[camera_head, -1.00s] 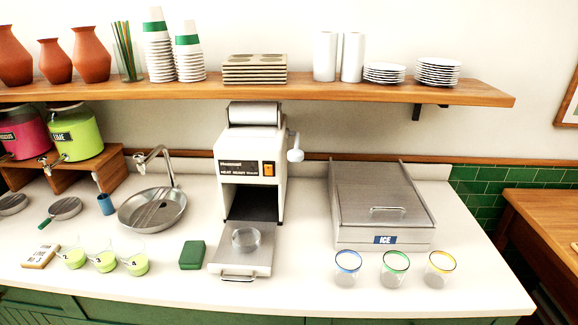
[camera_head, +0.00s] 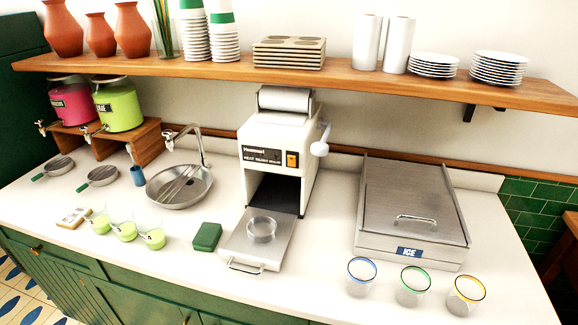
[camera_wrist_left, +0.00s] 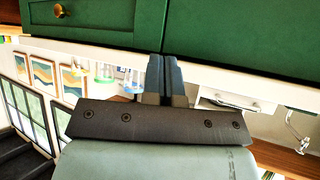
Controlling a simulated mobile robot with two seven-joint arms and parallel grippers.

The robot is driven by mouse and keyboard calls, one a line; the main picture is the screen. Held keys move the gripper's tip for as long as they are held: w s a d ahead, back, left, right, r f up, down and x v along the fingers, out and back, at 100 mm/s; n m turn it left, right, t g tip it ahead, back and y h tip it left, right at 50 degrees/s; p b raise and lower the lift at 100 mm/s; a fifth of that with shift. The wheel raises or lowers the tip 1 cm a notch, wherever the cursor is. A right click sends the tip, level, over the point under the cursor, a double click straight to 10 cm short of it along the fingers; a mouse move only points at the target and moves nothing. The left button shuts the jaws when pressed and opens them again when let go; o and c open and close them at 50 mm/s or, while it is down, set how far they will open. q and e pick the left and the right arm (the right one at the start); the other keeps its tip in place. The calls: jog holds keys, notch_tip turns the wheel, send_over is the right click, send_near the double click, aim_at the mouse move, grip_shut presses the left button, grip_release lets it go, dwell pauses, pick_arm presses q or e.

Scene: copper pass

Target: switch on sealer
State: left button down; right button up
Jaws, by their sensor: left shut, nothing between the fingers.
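The sealer (camera_head: 272,143) is a white machine standing at the middle of the counter in the head view. Its front panel carries an orange switch (camera_head: 292,159), and a white-knobbed lever (camera_head: 319,149) is on its right side. My right gripper is in neither view.
A green block (camera_head: 206,237) lies left of the tray, beside several cups of green liquid (camera_head: 124,230). The ice bin (camera_head: 411,210) and three rimmed glasses (camera_head: 412,287) are on the right. A wooden shelf (camera_head: 380,80) overhangs the counter. A sink (camera_head: 180,186) lies to the left.

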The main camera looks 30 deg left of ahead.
pick_arm(q)
jog(key=w+a+r+m+t+y+b, duration=0.1)
jog(key=w+a+r+m, duration=0.1)
jog(key=w, duration=0.3)
jog(key=w+a+r+m+t+y+b, duration=0.1)
jog(key=w+a+r+m+y, duration=0.1)
jog(key=w+r, duration=0.3)
jog(key=w+a+r+m+t+y, duration=0.1)
jog(key=w+a+r+m+t, duration=0.1)
jog(key=w, duration=0.5)
jog(key=shift+w+a+r+b, duration=0.25)
jog(key=shift+a+r+b, duration=0.15)
jog(key=shift+a+r, duration=0.55)
jog(key=w+a+r+m+t+y, duration=0.1)
jog(key=w+a+r+m+t, duration=0.1)
jog(key=w+r, duration=0.3)
jog(key=w+a+r+m+t+y+b, duration=0.1)
jog(key=w+r+m, duration=0.3)
jog(key=r, duration=0.4)
jog(key=shift+w+a+r+t+y, duration=0.4)
jog(key=shift+w+t+y, duration=0.15)
jog(key=shift+t, duration=0.25)
